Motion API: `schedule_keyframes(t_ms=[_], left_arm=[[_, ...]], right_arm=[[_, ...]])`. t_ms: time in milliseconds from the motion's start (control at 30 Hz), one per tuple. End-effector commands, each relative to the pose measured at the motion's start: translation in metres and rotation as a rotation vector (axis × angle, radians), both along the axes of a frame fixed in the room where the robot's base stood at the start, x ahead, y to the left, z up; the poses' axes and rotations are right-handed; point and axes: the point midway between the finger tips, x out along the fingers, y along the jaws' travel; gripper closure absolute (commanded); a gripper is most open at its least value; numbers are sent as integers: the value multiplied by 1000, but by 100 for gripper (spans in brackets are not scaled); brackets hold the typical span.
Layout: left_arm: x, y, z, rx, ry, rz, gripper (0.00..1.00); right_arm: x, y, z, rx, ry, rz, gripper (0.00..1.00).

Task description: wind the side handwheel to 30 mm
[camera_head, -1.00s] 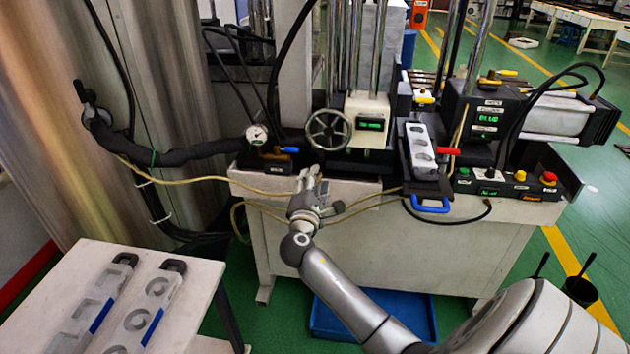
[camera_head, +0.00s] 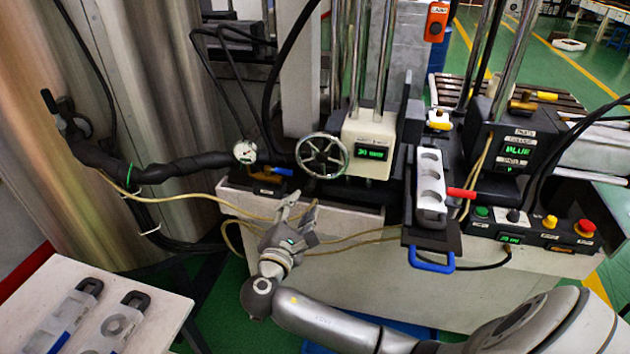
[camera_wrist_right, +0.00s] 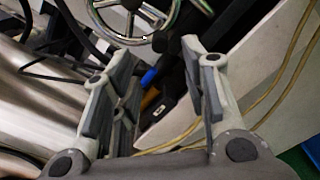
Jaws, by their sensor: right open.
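The side handwheel (camera_head: 322,156) is a spoked metal wheel on the front of the machine. A small green-lit display (camera_head: 372,154) beside it seems to read 30 mm, though its text is blurred. My right gripper (camera_head: 298,208) is open and empty, below and a little left of the wheel, apart from it. In the right wrist view the handwheel (camera_wrist_right: 116,37) shows at the top, beyond the spread fingers (camera_wrist_right: 155,75), partly cut off by the frame. My left gripper is out of view.
Yellow hoses (camera_head: 215,203) run close to my gripper. A side table (camera_head: 155,318) stands at lower left.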

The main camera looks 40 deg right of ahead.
Motion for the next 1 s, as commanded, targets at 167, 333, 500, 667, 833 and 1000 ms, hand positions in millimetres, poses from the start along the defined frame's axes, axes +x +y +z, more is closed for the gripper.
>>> schedule_keyframes(t_ms=[167,333,500,667,833,1000], left_arm=[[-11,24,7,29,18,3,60],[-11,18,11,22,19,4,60],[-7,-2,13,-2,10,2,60],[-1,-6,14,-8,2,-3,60],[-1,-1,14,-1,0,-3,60],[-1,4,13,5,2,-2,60]], right_arm=[[23,-29,4,-5,-1,-5,59],[42,-52,3,-3,-1,-3,59],[54,-65,2,-1,-1,-1,59],[57,-69,1,0,-1,-2,59],[57,-69,0,1,-2,-1,59],[57,-69,1,1,-1,-1,76]])
